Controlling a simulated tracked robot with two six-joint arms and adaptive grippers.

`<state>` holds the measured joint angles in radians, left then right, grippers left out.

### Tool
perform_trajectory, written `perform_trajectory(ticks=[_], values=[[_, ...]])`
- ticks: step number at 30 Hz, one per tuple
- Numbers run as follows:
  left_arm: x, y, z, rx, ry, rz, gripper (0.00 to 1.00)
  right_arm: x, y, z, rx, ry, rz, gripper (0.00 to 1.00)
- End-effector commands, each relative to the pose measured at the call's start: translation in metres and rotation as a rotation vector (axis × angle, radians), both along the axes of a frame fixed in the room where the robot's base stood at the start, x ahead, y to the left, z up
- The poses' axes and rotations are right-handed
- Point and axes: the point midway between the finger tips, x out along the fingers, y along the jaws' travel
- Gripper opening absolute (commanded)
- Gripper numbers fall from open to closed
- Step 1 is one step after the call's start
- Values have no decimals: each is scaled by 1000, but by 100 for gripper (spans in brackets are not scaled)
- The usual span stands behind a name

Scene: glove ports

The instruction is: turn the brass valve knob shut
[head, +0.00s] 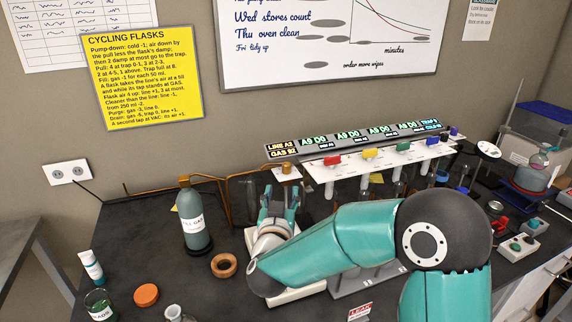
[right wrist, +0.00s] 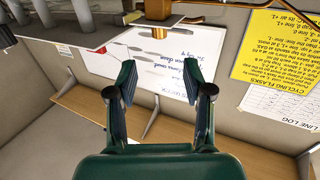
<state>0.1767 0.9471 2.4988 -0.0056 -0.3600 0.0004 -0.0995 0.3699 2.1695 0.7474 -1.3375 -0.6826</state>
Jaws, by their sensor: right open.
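The brass valve knob (head: 287,168) sits on a small white plate at the left end of the manifold in the head view. In the right wrist view the brass knob (right wrist: 157,9) shows at the top edge, partly cut off. My right gripper (head: 281,196) is open and empty, its fingers pointing away from me, just in front of the knob and apart from it. In the right wrist view the two fingers of the gripper (right wrist: 160,75) stand wide apart, with nothing between them. My left gripper is not in view.
The white manifold (head: 350,165) with red, yellow, green and blue taps runs right of the knob. A gas bottle (head: 194,222) stands to the left, near copper pipes (head: 228,200). A cork ring (head: 224,265) and an orange lid (head: 146,295) lie on the dark bench.

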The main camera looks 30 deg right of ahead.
Motion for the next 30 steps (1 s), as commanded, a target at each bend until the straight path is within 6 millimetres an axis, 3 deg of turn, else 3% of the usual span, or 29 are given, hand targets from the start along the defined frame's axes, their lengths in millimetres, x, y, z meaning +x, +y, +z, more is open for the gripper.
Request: perform_trajectory(ticks=[9, 15, 21, 30], values=[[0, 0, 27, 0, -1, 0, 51, 54, -46, 3, -1, 1, -5, 51], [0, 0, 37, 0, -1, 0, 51, 80, -65, 2, -1, 1, -2, 51], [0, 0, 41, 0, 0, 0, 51, 91, -74, 1, 0, 0, -1, 51], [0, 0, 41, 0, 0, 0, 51, 93, -75, 0, 0, 0, 0, 51]])
